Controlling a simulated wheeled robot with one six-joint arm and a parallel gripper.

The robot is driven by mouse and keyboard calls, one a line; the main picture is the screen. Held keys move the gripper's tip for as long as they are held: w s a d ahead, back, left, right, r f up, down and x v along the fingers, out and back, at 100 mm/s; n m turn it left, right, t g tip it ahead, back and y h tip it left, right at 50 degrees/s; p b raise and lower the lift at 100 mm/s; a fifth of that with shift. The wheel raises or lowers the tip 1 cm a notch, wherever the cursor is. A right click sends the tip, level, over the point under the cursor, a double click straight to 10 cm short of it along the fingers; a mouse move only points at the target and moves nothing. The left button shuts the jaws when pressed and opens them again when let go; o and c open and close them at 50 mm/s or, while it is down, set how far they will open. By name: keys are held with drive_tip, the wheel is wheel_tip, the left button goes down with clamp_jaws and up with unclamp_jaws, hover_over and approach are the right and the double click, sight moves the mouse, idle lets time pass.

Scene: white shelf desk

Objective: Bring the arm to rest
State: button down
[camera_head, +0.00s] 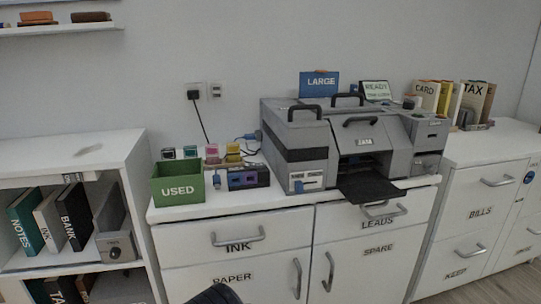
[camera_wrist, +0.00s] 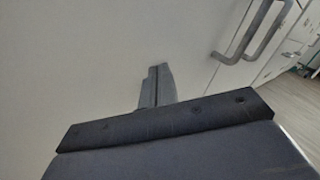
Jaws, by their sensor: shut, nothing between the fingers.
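My gripper (camera_wrist: 156,72) shows in the wrist view with its two dark fingers together and nothing between them. It points toward a plain white surface, which looks like a cabinet front, and I cannot tell how far away that is. The gripper's fingers cannot be made out there.
A white cabinet (camera_head: 190,235) carries a grey printer (camera_head: 370,140) with its dark tray (camera_head: 372,188) sticking out, and a green USED bin (camera_head: 178,186). Door handles (camera_head: 328,271) jut forward. A handle (camera_wrist: 262,35) and floor (camera_wrist: 285,95) show at right in the wrist view.

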drive_tip(key=s+p, duration=0.3)
drive_tip(key=s, duration=0.4)
drive_tip(key=shift+s+a, duration=0.25)
drive_tip(key=shift+s, duration=0.05)
idle(0.7)
drive_tip(key=shift+d, duration=0.15)
